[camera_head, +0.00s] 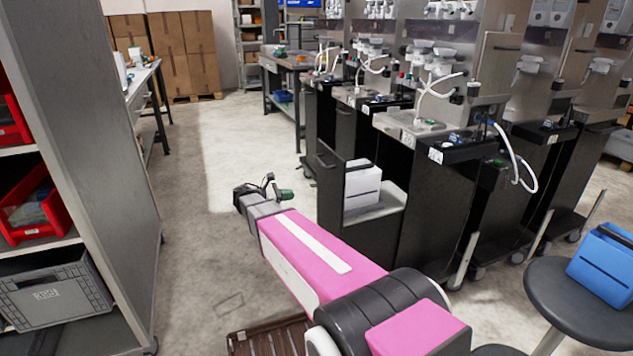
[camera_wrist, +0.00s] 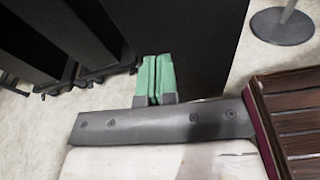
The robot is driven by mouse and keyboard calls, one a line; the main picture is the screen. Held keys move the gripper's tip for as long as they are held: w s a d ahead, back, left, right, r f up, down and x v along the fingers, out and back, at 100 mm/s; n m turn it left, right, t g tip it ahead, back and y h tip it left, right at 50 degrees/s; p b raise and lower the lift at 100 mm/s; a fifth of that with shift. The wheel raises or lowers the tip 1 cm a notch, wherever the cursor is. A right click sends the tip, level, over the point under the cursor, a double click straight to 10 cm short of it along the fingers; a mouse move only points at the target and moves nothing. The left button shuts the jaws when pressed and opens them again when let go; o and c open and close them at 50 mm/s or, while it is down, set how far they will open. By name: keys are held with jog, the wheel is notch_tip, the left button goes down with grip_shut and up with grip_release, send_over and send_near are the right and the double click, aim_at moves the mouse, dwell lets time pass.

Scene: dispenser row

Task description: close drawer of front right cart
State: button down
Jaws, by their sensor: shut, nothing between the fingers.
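The front right cart (camera_head: 435,195) is black with a metal upper part. Its drawer (camera_head: 388,207) is pulled out toward the left, with a tall black front panel (camera_head: 329,195) and a white box (camera_head: 362,184) inside. My gripper (camera_head: 287,194) is left of the drawer front in the head view, with a visible gap between them. In the wrist view its green fingers (camera_wrist: 153,78) are together and hold nothing. A large dark panel (camera_wrist: 205,45) fills the space beyond the fingertips; I cannot tell which face of the cart it is.
A grey shelf (camera_head: 110,180) with red bins (camera_head: 38,205) stands on the left. More black carts stand behind and to the right. A round stool (camera_head: 580,305) with a blue box (camera_head: 605,262) is at lower right. The floor (camera_head: 215,140) left of the carts is free.

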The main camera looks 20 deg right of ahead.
aim_at(322, 179)
jog(key=shift+n+h, duration=0.8)
jog(key=shift+h, duration=0.1)
jog(key=w+d, duration=0.1)
jog(key=d, duration=0.3)
jog(key=w+d+r, duration=0.1)
jog(key=d, duration=0.3)
jog(key=d+r, duration=0.1)
jog(key=d, duration=0.3)
jog(key=shift+w+d+r, duration=0.25)
jog(key=shift+w+d, duration=0.1)
jog(key=shift+w, duration=0.05)
jog(key=w+d, duration=0.1)
jog(key=d, duration=2.9)
jog(key=shift+w+d, duration=0.1)
